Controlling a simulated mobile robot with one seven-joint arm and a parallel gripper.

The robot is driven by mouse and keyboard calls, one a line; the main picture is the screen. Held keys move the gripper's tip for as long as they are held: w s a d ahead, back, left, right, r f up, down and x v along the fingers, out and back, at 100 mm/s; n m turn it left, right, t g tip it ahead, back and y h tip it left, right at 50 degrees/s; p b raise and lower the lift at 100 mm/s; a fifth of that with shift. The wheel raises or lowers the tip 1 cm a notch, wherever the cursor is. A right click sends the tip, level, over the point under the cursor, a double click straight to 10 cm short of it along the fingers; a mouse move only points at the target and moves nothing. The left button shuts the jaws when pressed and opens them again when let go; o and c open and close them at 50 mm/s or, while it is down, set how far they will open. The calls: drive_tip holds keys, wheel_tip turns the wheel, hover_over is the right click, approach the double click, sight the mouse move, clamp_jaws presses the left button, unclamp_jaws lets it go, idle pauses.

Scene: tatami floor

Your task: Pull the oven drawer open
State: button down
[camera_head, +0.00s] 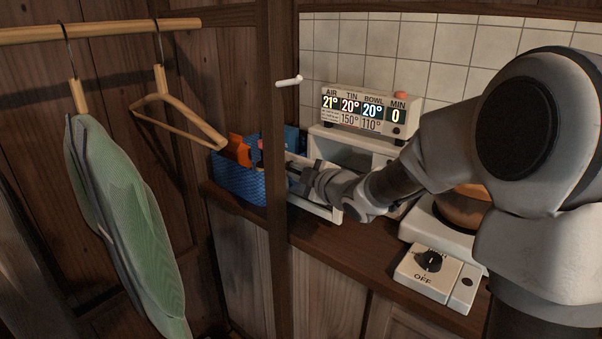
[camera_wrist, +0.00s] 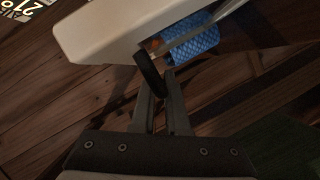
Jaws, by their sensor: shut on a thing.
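The white oven (camera_head: 352,137) stands on the wooden counter under a display panel. Its white drawer (camera_head: 321,209) shows low at its front, standing out from the oven body, partly hidden by my arm. In the wrist view the drawer's pale front (camera_wrist: 95,35) fills the upper left, with a dark handle (camera_wrist: 149,72) on it. My gripper (camera_head: 303,178) is at the drawer front, and its fingers (camera_wrist: 163,84) are shut on the handle in the wrist view. The drawer's inside is mostly hidden.
A blue basket (camera_head: 243,183) with packets stands left of the drawer, close to it, behind a wooden post (camera_head: 278,240). A burner with an OFF knob (camera_head: 428,261) and a copper-coloured pot (camera_head: 462,208) stand right. Hangers and a green garment (camera_head: 120,220) hang left.

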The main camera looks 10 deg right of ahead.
drive_tip(key=c, duration=1.2)
unclamp_jaws()
drive_tip(key=p+v, duration=0.4)
drive_tip(key=v, duration=1.3)
drive_tip(key=shift+s+p, duration=0.2)
drive_tip(key=shift+p, duration=0.15)
drive_tip(key=shift+d, duration=0.1)
